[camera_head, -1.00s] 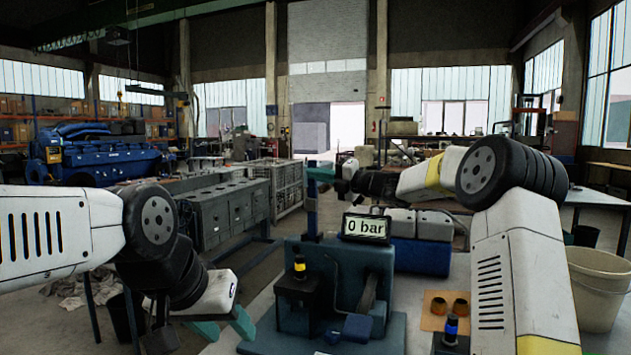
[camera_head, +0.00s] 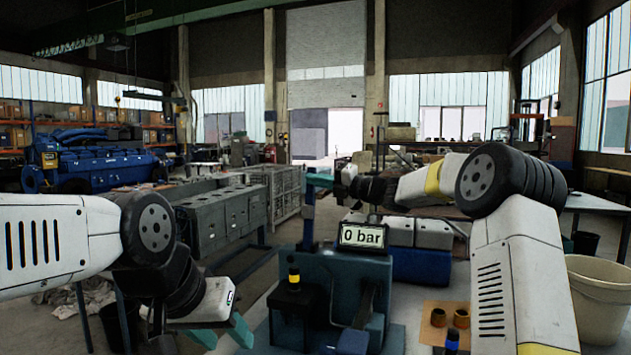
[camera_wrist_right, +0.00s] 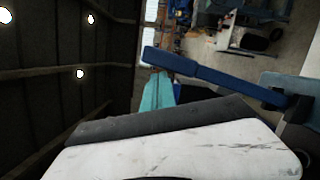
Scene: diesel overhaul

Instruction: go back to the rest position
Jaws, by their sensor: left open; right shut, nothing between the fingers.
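My left gripper (camera_head: 222,335) is at the lower left in the head view, with its teal fingers apart and nothing between them. It hangs left of the teal test stand. My right gripper (camera_head: 319,181) is at the middle of the head view, by the top of the stand's upright blue lever (camera_head: 309,215). In the right wrist view its teal fingers (camera_wrist_right: 158,93) are together and empty. The blue lever bar (camera_wrist_right: 205,73) crosses close by in that view. I cannot tell whether they touch.
The test stand (camera_head: 317,270) bears a "0 bar" display (camera_head: 362,236). A yellow-banded black injector (camera_head: 294,277) stands on it. An orange tray (camera_head: 433,326) with brass-coloured parts lies to its right. A grey engine block (camera_head: 212,223) is at left, a white bucket (camera_head: 598,292) at right.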

